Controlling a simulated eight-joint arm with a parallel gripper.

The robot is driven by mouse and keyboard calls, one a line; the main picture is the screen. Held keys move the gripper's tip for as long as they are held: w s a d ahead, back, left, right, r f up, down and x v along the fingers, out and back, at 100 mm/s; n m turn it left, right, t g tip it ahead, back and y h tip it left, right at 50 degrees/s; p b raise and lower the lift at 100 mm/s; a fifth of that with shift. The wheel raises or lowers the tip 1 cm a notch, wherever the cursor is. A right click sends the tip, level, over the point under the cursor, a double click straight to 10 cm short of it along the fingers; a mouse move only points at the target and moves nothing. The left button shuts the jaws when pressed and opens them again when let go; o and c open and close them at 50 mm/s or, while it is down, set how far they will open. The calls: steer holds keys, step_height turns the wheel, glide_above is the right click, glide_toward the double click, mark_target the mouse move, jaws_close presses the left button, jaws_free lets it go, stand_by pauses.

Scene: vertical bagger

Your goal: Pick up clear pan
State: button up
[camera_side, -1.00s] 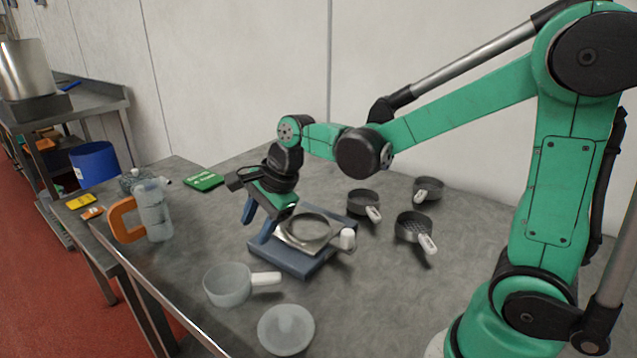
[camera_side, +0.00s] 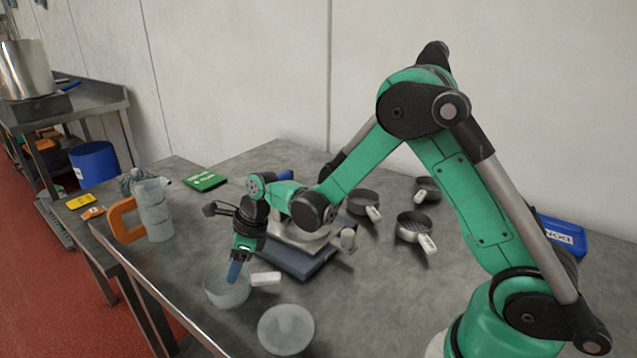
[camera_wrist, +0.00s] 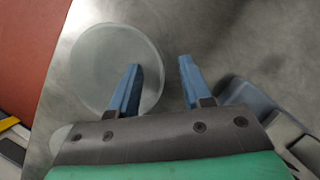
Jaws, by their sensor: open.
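The clear pan (camera_side: 217,293) is a translucent bowl with a short white handle pointing right. It stands near the table's front edge in the side view. My gripper (camera_side: 235,275) points down and overlaps the pan's far rim in that picture; its height above the pan is hard to judge. A round translucent piece (camera_wrist: 98,65) lies under and beside the left finger. I cannot tell whether it is the pan or the clear round piece beside it.
The clear round piece (camera_side: 285,330) lies right of the pan. A blue-grey stand (camera_side: 295,262) is behind my gripper. A clear jug (camera_side: 154,212) with an orange handle stands at left. Several dark pans, including one (camera_side: 412,222), stand at the back right.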

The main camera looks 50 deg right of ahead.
jaws_close()
stand_by(1.4)
